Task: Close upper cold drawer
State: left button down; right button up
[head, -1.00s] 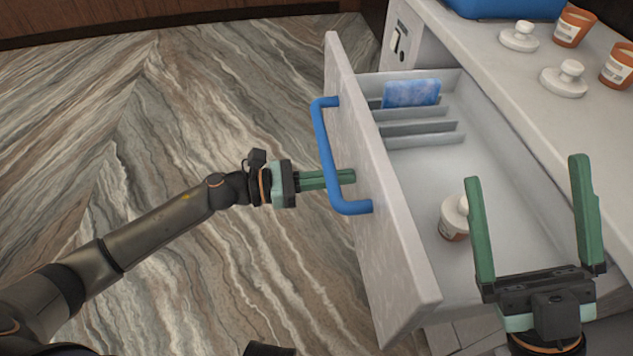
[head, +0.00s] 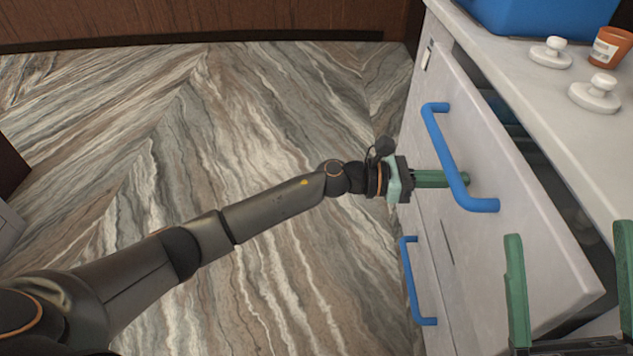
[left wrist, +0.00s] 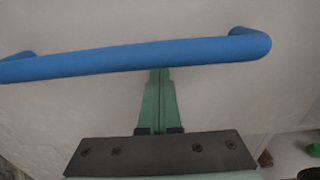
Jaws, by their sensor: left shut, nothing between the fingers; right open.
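The upper cold drawer (head: 515,200) has a pale front with a blue bar handle (head: 447,160). It stands open by a narrow gap, wider at the near end, and its inside is mostly hidden in shadow. My left gripper (head: 466,180) is shut and empty, its fingertips at the drawer front beneath the handle bar. In the left wrist view the shut fingers (left wrist: 158,75) reach the drawer front just below the blue handle (left wrist: 130,58). My right gripper (head: 570,240) is open and empty at the lower right, in front of the drawer's near end.
A lower drawer with a blue handle (head: 410,285) is below. On the white counter (head: 545,95) stand a blue bin (head: 540,15), white lids (head: 595,92) and an orange-brown jar (head: 610,47). The marble-patterned floor at left is clear.

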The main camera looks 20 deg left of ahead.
aim_at(477, 180)
pick_arm(q)
jog(key=b+x, duration=0.1)
jog(key=x, duration=0.3)
jog(key=shift+w+d, duration=0.1)
jog(key=shift+d, duration=0.3)
jog(key=shift+w+d+r, duration=0.1)
jog(key=shift+d, duration=0.05)
jog(key=shift+r, duration=0.1)
